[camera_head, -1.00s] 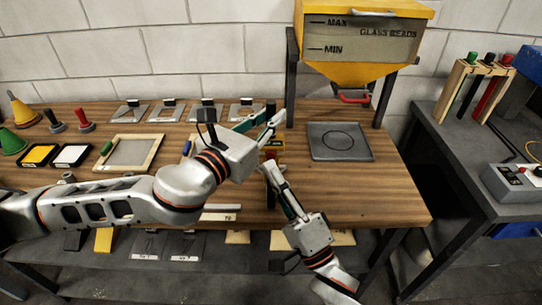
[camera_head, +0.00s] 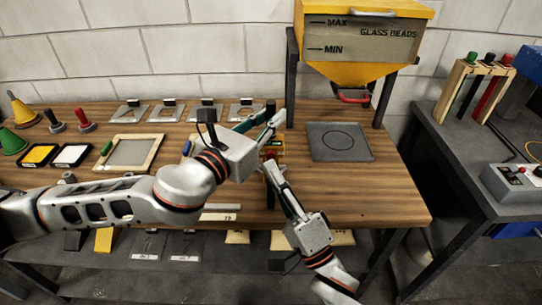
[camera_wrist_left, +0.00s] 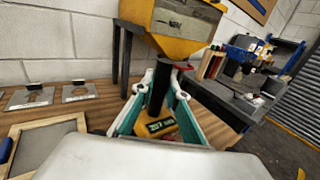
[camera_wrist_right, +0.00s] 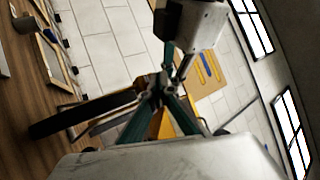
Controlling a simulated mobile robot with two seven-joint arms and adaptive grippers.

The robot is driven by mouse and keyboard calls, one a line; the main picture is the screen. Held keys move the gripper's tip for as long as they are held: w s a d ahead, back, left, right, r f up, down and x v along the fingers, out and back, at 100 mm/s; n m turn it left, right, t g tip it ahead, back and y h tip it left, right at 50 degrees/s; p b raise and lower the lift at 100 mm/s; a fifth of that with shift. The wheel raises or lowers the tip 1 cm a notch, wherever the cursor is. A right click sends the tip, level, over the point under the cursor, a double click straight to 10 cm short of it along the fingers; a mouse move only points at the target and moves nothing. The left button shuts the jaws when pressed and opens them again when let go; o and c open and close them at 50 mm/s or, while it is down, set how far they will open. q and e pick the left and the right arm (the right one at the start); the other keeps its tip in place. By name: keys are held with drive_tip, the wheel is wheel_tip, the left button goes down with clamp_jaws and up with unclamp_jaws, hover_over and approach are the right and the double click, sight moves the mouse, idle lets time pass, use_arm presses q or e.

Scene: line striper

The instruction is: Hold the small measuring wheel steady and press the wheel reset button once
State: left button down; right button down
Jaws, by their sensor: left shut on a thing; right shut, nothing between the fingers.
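The small measuring wheel has a yellow body (camera_wrist_left: 165,128) with a dark number display, a black upright handle (camera_wrist_left: 158,92) and a dark wheel (camera_wrist_right: 82,115). In the head view it stands at the middle of the wooden bench, largely hidden behind my grippers. My left gripper (camera_head: 277,120) is shut on the black handle, one finger on each side in the left wrist view. My right gripper (camera_head: 273,168) is shut and empty. Its tips (camera_wrist_right: 157,84) are close in front of the yellow body; I cannot tell whether they touch.
A yellow glass-bead hopper (camera_head: 362,45) stands on dark legs behind. A grey square plate (camera_head: 338,141) lies right of the wheel. Stencils (camera_head: 168,113) and a framed screen (camera_head: 130,153) are on the left. The bench's front right is clear.

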drive_tip(key=shift+w, duration=0.1)
idle(0.3)
drive_tip(key=shift+w, duration=0.35)
drive_tip(key=shift+w, duration=0.45)
idle(0.8)
drive_tip(key=shift+s, duration=0.9)
drive_tip(key=s, duration=0.5)
idle(0.3)
idle(0.5)
